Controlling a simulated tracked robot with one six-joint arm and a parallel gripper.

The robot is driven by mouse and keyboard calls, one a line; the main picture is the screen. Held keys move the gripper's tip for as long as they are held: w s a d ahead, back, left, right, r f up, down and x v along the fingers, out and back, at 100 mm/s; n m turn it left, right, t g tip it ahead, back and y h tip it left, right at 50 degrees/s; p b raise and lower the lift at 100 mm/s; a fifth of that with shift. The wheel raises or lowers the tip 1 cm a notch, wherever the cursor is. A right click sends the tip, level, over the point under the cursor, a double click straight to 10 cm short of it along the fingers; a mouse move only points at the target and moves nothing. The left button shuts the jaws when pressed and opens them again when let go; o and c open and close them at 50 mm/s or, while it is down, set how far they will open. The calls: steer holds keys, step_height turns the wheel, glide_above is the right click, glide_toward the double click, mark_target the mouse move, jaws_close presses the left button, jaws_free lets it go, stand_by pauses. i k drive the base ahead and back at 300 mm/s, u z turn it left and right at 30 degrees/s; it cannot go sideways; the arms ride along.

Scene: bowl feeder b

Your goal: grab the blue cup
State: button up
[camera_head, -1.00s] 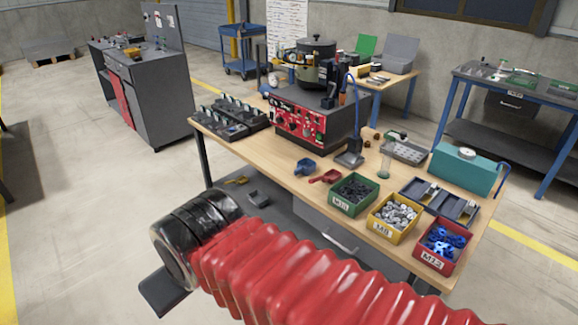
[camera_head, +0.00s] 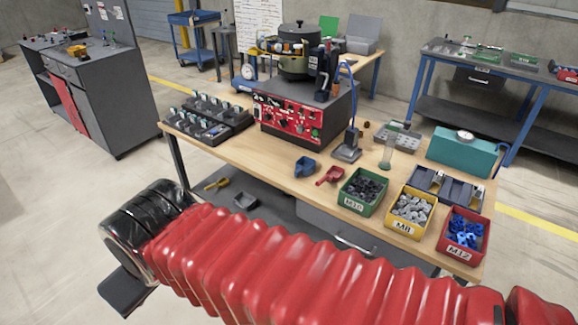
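The blue cup (camera_head: 305,166), a small scoop-like vessel, sits on the wooden workbench top (camera_head: 255,160) near its front edge, left of a red scoop (camera_head: 331,175). Nothing touches it that I can see. My arm, in a red ribbed sleeve with a black end, stretches across the lower foreground. A dark flat piece at its lower left end seems to be part of my gripper (camera_head: 122,292). The fingertips cannot be made out, so its opening is unclear. It is well left of the cup and apart from it.
Green (camera_head: 363,190), yellow (camera_head: 410,211) and red (camera_head: 463,236) parts bins line the bench front right of the scoops. A bowl feeder on a red-fronted control box (camera_head: 290,120) stands behind the cup. A grey-and-black stand (camera_head: 346,150) is close behind, to its right.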

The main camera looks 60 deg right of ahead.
mark_target(305, 165)
steer(key=i, duration=2.7)
steer(key=z, duration=2.5)
